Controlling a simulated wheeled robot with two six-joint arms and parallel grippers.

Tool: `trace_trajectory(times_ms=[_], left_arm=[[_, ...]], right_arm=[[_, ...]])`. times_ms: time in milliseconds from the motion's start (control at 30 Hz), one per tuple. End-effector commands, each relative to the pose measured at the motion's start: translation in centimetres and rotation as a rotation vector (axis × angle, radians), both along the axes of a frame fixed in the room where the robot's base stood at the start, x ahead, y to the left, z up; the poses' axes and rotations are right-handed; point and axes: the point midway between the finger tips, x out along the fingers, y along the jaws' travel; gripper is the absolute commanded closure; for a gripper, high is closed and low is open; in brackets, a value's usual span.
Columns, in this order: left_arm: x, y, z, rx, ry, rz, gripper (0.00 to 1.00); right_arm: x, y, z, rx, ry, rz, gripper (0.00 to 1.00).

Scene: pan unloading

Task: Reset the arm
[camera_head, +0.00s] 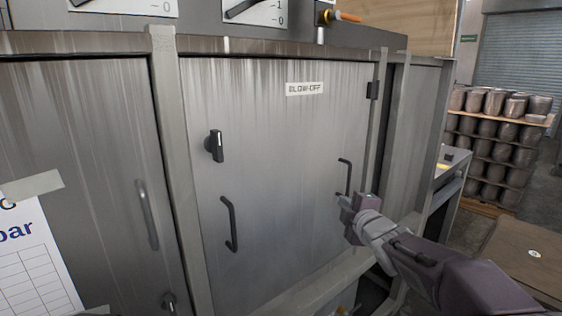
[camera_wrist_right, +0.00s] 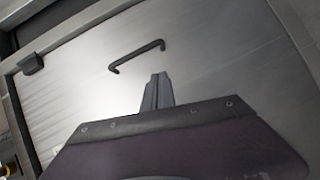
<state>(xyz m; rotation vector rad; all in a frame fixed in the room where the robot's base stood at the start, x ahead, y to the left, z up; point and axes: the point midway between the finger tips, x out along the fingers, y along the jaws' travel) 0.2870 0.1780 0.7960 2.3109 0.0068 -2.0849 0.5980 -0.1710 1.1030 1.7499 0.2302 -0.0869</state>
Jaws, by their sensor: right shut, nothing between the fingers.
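My right arm reaches in from the lower right in the head view. Its gripper (camera_head: 340,199) is shut and empty, in front of the grey metal BLOW-OFF door (camera_head: 275,140). It is close to the lower end of the door's right black handle (camera_head: 345,172). In the right wrist view the shut fingers (camera_wrist_right: 158,78) point at the door, and the handle (camera_wrist_right: 137,56) shows just beyond their tips, not gripped. I cannot tell the exact gap to the door. The door looks closed. My left gripper is not in view.
The door also has a left black handle (camera_head: 230,224) and a black latch knob (camera_head: 215,146). Another metal panel with a handle (camera_head: 147,215) stands to the left. Shelves of metal pots (camera_head: 495,145) stand behind at the right. A brown box (camera_head: 530,250) is at the lower right.

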Motion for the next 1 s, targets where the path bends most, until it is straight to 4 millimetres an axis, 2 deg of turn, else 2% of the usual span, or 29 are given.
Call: trace_trajectory(times_ms=[33,100,167,200,300,400,533,600,633,700,900,1000], left_arm=[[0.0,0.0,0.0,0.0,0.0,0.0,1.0],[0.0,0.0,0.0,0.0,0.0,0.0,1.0],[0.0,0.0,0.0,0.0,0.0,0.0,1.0],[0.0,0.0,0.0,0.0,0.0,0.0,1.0],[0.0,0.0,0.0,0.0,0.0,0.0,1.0],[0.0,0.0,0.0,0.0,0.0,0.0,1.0],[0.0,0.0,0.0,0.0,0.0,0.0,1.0],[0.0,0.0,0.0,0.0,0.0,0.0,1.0],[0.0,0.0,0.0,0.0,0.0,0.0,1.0],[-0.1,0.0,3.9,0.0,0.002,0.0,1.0],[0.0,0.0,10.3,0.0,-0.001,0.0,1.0],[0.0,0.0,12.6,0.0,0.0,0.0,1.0]], right_arm=[[-1.7,0.0,-4.2,0.093,0.123,-0.044,1.0],[-4.7,-0.3,-10.1,0.231,0.308,-0.136,1.0],[-7.8,-0.5,-14.7,0.342,0.457,-0.229,1.0],[-10.1,-0.7,-17.4,0.411,0.548,-0.295,1.0],[-15.7,-1.1,-22.9,0.553,0.747,-0.47,1.0],[-21.0,-1.3,-26.7,0.671,0.902,-0.647,1.0],[-27.6,-1.1,-30.0,0.806,1.071,-0.899,1.0],[-30.8,-0.7,-30.8,0.912,1.142,-1.091,1.0],[-31.5,-0.7,-30.9,0.953,1.15,-1.167,1.0],[-31.3,-0.7,-26.8,0.973,1.135,-1.179,1.0],[-31.2,-0.8,-20.5,0.97,1.134,-1.174,1.0],[-31.2,-0.8,-18.2,0.969,1.133,-1.173,1.0]])
